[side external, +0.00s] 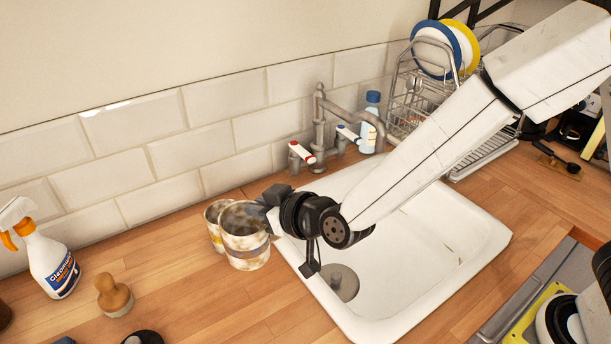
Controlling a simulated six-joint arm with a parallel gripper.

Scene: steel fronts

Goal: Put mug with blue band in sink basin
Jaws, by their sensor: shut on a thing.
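The mug with the blue band (246,256) is stained and upright on the left side of the sink, at the counter's edge by the rim. Its band looks dull blue-grey. My gripper (266,207) is at the right side of this mug's rim and is shut on it. The fingertips are partly hidden, and I cannot tell whether the mug is touching the counter. The white sink basin (440,255) is to the right, under my arm, and its visible part holds only a round grey drain piece (343,282).
A second stained mug (212,218) stands just behind the held one. A grey tap (319,125) with red and blue handles and a bottle (370,120) stand behind the sink. A dish rack (408,95) is at the back right. A spray bottle (50,260) and brush (114,295) are at left.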

